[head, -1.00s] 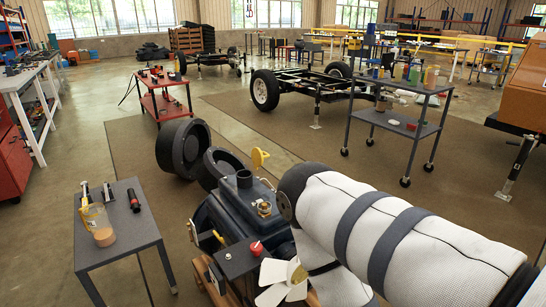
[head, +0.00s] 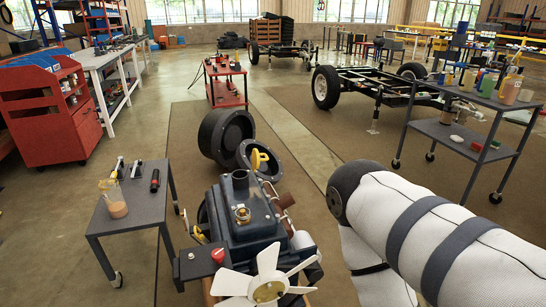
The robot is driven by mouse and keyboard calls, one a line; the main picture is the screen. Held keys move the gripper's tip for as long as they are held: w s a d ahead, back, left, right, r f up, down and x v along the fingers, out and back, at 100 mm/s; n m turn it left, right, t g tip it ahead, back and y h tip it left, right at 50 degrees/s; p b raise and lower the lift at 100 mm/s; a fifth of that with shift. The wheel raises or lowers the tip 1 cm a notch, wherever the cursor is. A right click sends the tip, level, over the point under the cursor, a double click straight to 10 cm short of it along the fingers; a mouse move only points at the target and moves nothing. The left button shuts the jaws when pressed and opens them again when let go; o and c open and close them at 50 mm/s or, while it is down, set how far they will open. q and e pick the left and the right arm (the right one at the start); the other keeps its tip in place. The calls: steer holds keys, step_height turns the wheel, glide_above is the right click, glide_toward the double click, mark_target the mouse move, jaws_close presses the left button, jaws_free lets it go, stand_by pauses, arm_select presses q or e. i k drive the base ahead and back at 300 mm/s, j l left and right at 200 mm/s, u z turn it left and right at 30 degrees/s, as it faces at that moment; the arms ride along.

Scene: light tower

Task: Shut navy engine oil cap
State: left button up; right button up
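The navy engine (head: 228,205) stands low in the middle of the head view, with a white fan (head: 265,286) at its near end. A yellow cap-like part (head: 258,158) stands raised at the far side of the engine top. It looks like the oil cap tipped open, but its hinge is too small to make out. A dark round neck (head: 240,181) and a brass fitting (head: 242,215) sit on top of the engine. My white padded right arm fills the lower right, apart from the cap. Neither gripper is in view.
A grey side table (head: 135,212) with a jar (head: 114,198) and tools stands left of the engine. A grey trolley (head: 462,135) with bottles stands at right, and a red cabinet (head: 55,112) at far left. Open floor lies between.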

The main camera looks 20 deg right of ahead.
mark_target(256, 159)
steer(key=l+u, duration=0.25)
steer(key=l, duration=1.6)
steer(key=i+l+u, duration=0.1)
steer(key=l, duration=0.3)
steer(key=i+l+u, duration=0.25)
steer(key=i+j, duration=0.1)
steer(key=i, duration=0.05)
